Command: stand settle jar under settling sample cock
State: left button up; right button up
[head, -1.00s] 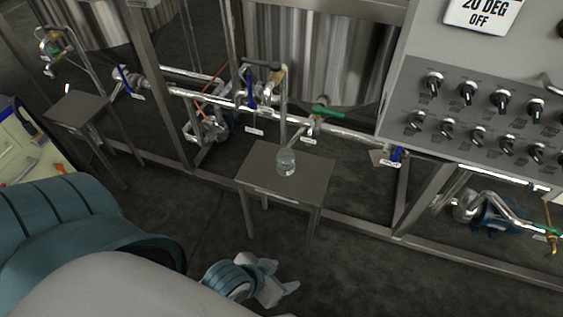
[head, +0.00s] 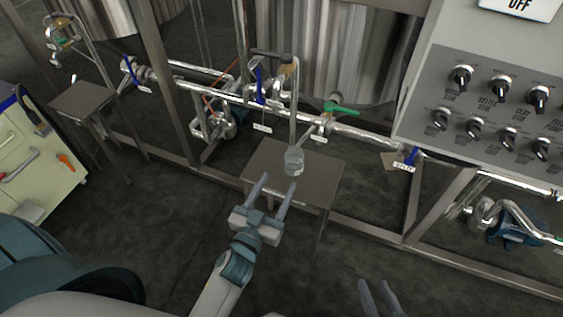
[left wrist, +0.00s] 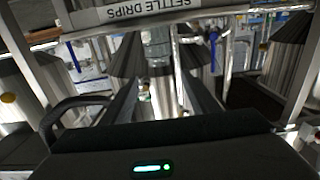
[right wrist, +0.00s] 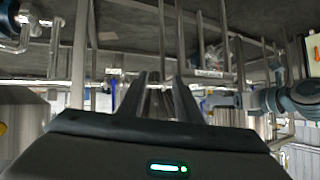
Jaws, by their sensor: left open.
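A clear glass settle jar (head: 294,161) stands upright on a small metal stand (head: 262,163), close below the lower end of a vertical pipe (head: 293,118). A cock with a green handle (head: 340,109) sits on the pipework just behind; I cannot tell which outlet lines up with the jar. My left gripper (head: 279,181) is open and empty, its fingers pointing at the jar from the near side, apparently short of it. In the left wrist view the jar (left wrist: 156,44) shows faintly between the fingers. My right gripper (head: 376,283) is open and empty at the bottom edge.
The stand's edge label (left wrist: 150,10) reads SETTLE DRIPS. A second small stand (head: 80,100) is at left, near a tool panel (head: 45,160). A grey control panel (head: 480,100) with several knobs overhangs at right. Frame rails and pipes run behind; the near floor is clear.

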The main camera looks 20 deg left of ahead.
pick_arm(q)
jog(key=shift+r, duration=0.1)
pick_arm(e)
jog(key=shift+r, duration=0.1)
pick_arm(q)
jog(key=shift+w, duration=0.1)
send_near(297, 147)
jog(key=w, duration=0.5)
jog(key=shift+d, duration=0.1)
jog(key=shift+w+b, duration=0.3)
jog(key=shift+w, duration=0.15)
pick_arm(e)
jog(key=shift+w+a+r+t, duration=0.2)
jog(key=shift+w+r+t, duration=0.15)
jog(key=shift+r, duration=0.15)
jog(key=shift+w+a+r+t, duration=0.2)
jog(key=shift+w+r+t, duration=0.15)
jog(key=shift+r, duration=0.1)
pick_arm(q)
jog(key=w, duration=0.5)
jog(key=shift+d, duration=0.1)
jog(key=shift+w+b, duration=0.3)
jog(key=shift+w, duration=0.15)
pick_arm(e)
jog(key=shift+w+a+r+t+y, duration=0.15)
jog(key=shift+a+r+t+y, duration=0.1)
jog(key=shift+r+t, duration=0.15)
jog(key=shift+w+a+r+t+y, duration=0.2)
jog(key=shift+r+t, duration=0.1)
jog(key=shift+r, duration=0.2)
